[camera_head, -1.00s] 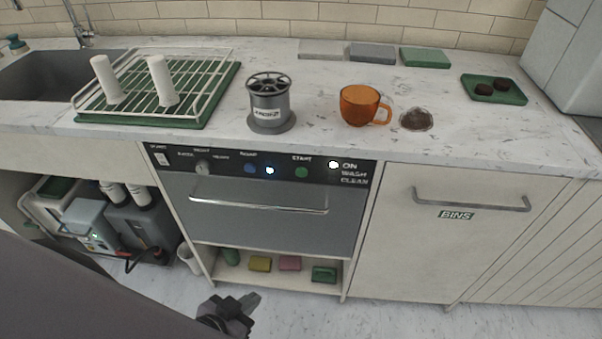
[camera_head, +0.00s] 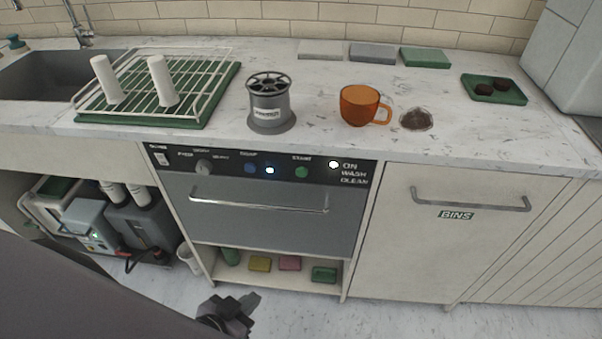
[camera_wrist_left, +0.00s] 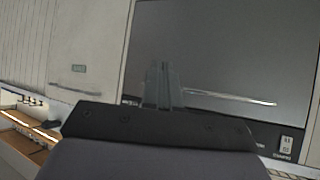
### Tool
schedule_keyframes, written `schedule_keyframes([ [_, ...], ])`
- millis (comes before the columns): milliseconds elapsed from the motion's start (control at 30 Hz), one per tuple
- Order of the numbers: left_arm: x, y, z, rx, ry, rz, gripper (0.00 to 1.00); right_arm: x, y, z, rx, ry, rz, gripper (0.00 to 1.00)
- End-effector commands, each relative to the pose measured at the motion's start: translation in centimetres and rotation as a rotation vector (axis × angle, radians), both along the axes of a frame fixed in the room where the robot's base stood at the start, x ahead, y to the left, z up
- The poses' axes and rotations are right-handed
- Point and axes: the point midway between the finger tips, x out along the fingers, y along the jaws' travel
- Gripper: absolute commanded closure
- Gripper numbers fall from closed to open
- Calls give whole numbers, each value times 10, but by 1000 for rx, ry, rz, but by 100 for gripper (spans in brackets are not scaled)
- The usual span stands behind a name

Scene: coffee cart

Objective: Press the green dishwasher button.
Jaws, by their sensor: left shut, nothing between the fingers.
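The green button (camera_head: 302,172) sits under the START label on the dark control panel of the dishwasher (camera_head: 270,225). A blue button (camera_head: 250,169) and a lit indicator (camera_head: 270,170) are to its left. A white light (camera_head: 333,165) glows by ON. My left gripper (camera_head: 247,301) is low in front of the dishwasher, below and left of the green button and well apart from it. Its fingers (camera_wrist_left: 163,86) are shut and empty in the left wrist view, against the dishwasher's grey door. The green button is not seen there. My right gripper is not in view.
A bar handle (camera_head: 258,202) sticks out below the panel. The counter (camera_head: 330,135) overhangs above, with a grey canister (camera_head: 268,103) and an orange cup (camera_head: 362,106). Sponges (camera_head: 289,263) lie on the low shelf. The BINS door (camera_head: 450,240) is right.

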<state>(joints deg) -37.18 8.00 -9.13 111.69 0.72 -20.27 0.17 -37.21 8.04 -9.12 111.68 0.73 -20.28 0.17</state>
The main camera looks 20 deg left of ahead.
Motion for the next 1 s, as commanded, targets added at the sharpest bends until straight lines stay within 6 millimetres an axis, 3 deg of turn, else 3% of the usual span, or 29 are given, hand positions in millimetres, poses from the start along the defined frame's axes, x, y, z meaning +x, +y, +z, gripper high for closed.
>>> schedule_keyframes([
  [733,0,0,-2,9,-5,-7,100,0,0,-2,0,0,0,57],
  [867,16,2,-2,73,-82,-42,100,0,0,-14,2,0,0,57],
  [1000,52,6,4,250,-270,-124,100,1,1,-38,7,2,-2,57],
])
